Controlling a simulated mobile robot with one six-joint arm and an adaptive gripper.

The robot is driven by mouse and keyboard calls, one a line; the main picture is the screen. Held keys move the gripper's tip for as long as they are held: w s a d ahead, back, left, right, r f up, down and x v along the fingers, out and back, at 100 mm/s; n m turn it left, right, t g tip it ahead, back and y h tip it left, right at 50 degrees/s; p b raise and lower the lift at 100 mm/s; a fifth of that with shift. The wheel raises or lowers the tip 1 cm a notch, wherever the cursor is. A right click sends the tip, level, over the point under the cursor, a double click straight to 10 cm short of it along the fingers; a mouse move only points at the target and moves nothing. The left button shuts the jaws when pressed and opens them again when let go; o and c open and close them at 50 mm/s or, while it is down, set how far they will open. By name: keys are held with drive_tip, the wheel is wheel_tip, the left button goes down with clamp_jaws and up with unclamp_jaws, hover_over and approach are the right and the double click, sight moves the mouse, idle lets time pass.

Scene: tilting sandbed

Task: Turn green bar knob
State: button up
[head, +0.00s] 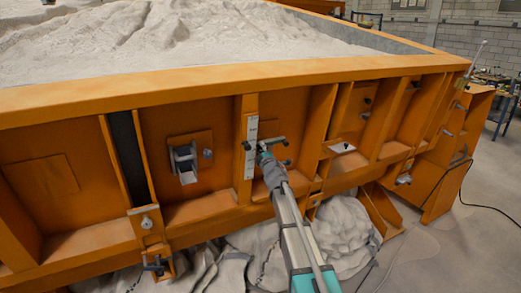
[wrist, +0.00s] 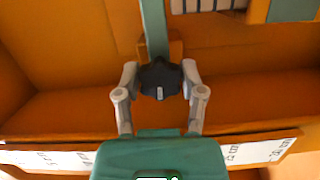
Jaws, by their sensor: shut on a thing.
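The green bar knob (head: 275,141) is on the orange side wall of the sandbed, beside a white scale strip. In the wrist view its green bar (wrist: 154,28) runs up from a dark hub (wrist: 160,80). My gripper (head: 265,154) reaches the knob from below in the head view. In the wrist view my gripper (wrist: 160,86) has one grey finger on each side of the dark hub and is shut on the knob. Any part of the bar below the hub is hidden by my gripper's green body.
The orange frame (head: 150,85) has upright ribs on both sides of the knob. A white scale strip (head: 251,148) is just left of it. A metal bracket (head: 184,163) sticks out further left. Sand (head: 150,38) fills the bed above. Bare floor (head: 440,255) lies at right.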

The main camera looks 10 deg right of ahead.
drive_tip(key=shift+d+m+g+p, duration=0.1)
drive_tip(key=shift+m+g+p, duration=0.5)
drive_tip(key=shift+m, duration=1.8)
drive_tip(key=shift+s+m+g+y+p, duration=0.1)
drive_tip(key=shift+m+g+y+p, duration=0.35)
drive_tip(key=shift+m, duration=1.45)
drive_tip(key=o, duration=0.9)
drive_tip(key=shift+y, duration=0.25)
drive_tip(key=shift+c, duration=0.2)
drive_tip(key=v, duration=0.7)
drive_tip(key=shift+s, duration=0.25)
drive_tip(key=shift+f, duration=0.1)
